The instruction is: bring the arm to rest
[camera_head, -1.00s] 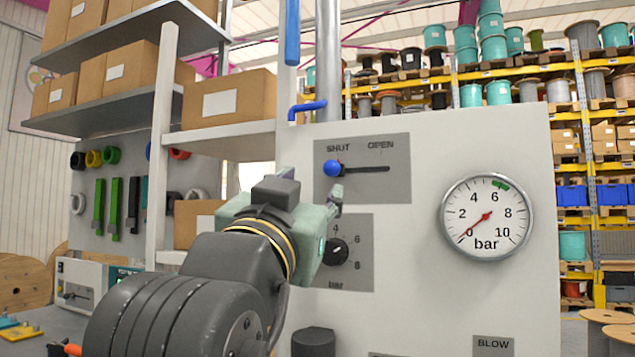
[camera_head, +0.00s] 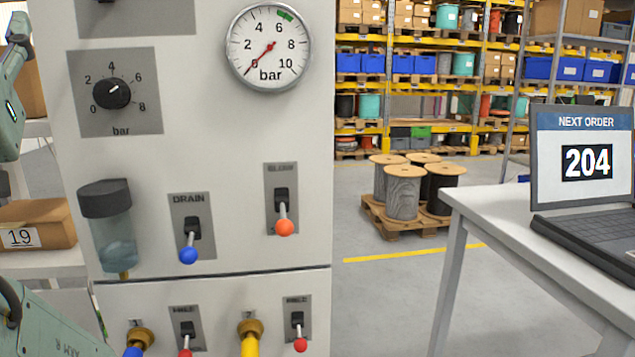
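Parts of my arm show at the left edge: a pale green wrist link (camera_head: 10,125) and, at the lower left, a green link (camera_head: 60,325) marked ARM R. What looks like part of my gripper (camera_head: 18,28) is at the top left corner, cut off by the picture edge. Its fingertips cannot be made out, nor whether it is open. It is left of the white control panel (camera_head: 215,150), with no contact visible. The pressure gauge (camera_head: 268,47) has its red needle near 0.
The panel carries a black pressure knob (camera_head: 112,93), a DRAIN lever (camera_head: 189,240) with a blue tip and another lever (camera_head: 284,212) with an orange tip. A laptop (camera_head: 585,165) showing 204 is on a white table (camera_head: 490,207). Cable reels (camera_head: 405,190) stand on a pallet behind.

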